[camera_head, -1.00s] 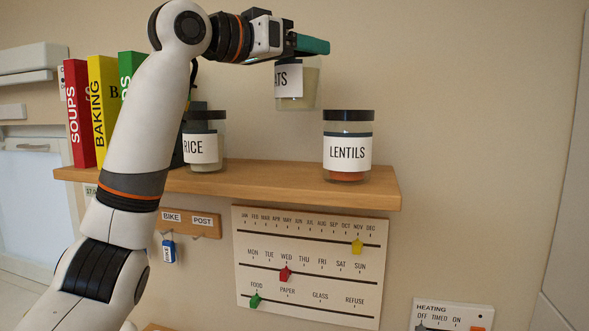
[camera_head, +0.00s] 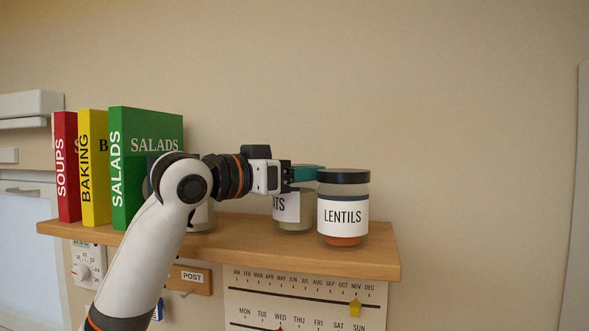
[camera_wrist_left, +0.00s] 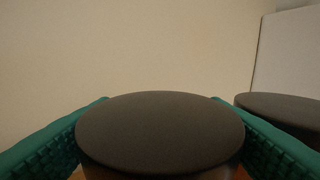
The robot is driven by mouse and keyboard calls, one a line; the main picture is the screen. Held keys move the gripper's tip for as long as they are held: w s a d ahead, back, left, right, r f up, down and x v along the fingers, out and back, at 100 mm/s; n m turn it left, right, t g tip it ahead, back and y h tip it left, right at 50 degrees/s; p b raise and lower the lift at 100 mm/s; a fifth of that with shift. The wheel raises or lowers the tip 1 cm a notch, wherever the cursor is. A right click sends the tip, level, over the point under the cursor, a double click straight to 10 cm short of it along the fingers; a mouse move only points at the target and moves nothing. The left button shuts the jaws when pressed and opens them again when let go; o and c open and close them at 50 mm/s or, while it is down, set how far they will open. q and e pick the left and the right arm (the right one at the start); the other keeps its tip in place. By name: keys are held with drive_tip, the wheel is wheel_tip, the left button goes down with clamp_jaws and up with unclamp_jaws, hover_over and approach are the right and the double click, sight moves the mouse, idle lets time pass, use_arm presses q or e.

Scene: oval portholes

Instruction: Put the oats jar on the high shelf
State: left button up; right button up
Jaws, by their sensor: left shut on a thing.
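The oats jar (camera_head: 289,208) has a white label, of which "ATS" shows. It is upright at shelf level, between the rice and lentils jars, partly behind the lentils jar. I cannot tell whether its base touches the wooden shelf (camera_head: 250,244). My left gripper (camera_head: 305,174) is shut on the jar near its lid. In the left wrist view the dark round lid (camera_wrist_left: 160,130) lies between the two green fingers. My right gripper is not in view.
The lentils jar (camera_head: 343,212) stands close on the right; its lid shows in the wrist view (camera_wrist_left: 285,112). The rice jar (camera_head: 201,217) is mostly hidden behind my arm. Red, yellow and green books (camera_head: 117,170) stand at the left. The shelf's right end is bare.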

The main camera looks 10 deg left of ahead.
use_arm(q)
drive_tip(key=shift+s+a, duration=0.1)
drive_tip(key=shift+s, duration=0.1)
drive_tip(key=shift+f, duration=0.1)
drive_tip(key=o, duration=1.1)
drive_tip(key=shift+w+f, duration=0.1)
drive_tip(key=shift+c, duration=0.2)
drive_tip(key=shift+s+a+b, duration=0.15)
drive_tip(key=shift+s+b, duration=0.2)
drive_tip(key=shift+b, duration=0.1)
drive_tip(key=b+v, duration=0.6)
drive_tip(key=v, duration=0.4)
drive_tip(key=shift+s+a, duration=0.15)
drive_tip(key=shift+s, duration=0.1)
drive_tip(key=shift+s+a, duration=0.2)
drive_tip(key=shift+s, duration=0.1)
